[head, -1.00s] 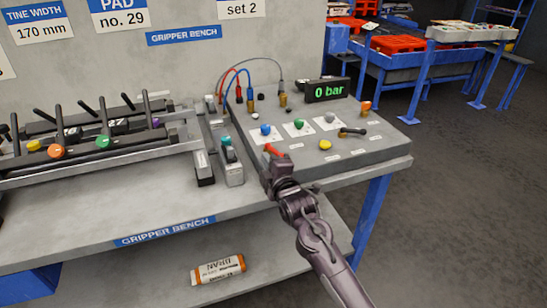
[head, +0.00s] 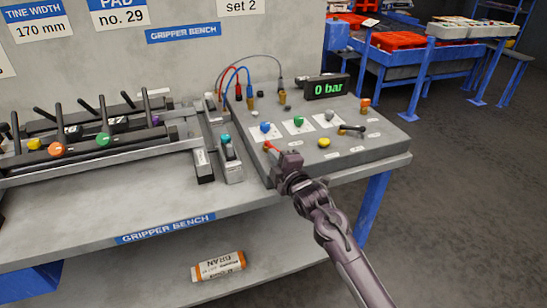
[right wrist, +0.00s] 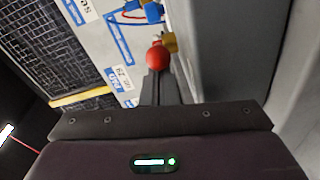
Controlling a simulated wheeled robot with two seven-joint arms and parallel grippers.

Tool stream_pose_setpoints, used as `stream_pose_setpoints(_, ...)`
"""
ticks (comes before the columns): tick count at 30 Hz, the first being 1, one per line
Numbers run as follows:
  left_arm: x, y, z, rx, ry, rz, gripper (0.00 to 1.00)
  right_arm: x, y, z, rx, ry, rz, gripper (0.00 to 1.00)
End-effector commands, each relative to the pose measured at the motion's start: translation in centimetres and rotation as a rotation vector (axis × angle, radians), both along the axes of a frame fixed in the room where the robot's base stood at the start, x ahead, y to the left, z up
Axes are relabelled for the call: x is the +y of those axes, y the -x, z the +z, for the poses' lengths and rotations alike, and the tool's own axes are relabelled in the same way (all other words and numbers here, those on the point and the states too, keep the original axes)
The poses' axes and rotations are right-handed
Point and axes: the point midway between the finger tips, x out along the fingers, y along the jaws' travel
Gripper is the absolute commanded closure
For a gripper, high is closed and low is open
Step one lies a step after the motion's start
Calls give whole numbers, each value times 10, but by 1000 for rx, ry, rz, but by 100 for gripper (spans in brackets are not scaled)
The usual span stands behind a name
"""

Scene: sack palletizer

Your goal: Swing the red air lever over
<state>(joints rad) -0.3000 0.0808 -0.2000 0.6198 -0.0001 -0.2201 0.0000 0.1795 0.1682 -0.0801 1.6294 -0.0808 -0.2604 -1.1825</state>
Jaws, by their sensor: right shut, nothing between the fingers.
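The red air lever (head: 272,148) is at the front left corner of the grey control panel, its red handle pointing right and toward the front. In the right wrist view its round red end (right wrist: 157,57) shows just beyond my fingertips, with a brass fitting (right wrist: 171,42) behind it. My right gripper (head: 284,157) is at the handle's free end, shut and empty; its closed fingers also show in the right wrist view (right wrist: 159,80). I cannot tell whether they touch the lever. The panel's display (head: 326,87) reads 0 bar. My left gripper is out of view.
Blue, green and grey knobs, a yellow button (head: 323,141) and a black lever (head: 351,128) sit on the panel (head: 376,147) close to my right gripper. A teal-topped block (head: 231,163) stands left of the panel. Hoses rise at the panel's back.

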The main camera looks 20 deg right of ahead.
Motion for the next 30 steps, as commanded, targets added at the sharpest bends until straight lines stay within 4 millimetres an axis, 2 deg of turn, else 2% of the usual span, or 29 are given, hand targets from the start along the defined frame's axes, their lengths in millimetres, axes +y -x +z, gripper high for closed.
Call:
stream_pose_setpoints(14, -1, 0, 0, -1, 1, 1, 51, -10, -1, 0, -1, 3, 69, 100)
stream_pose_setpoints(30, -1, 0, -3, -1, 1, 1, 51, -37, -9, 0, -1, 3, 67, 100)
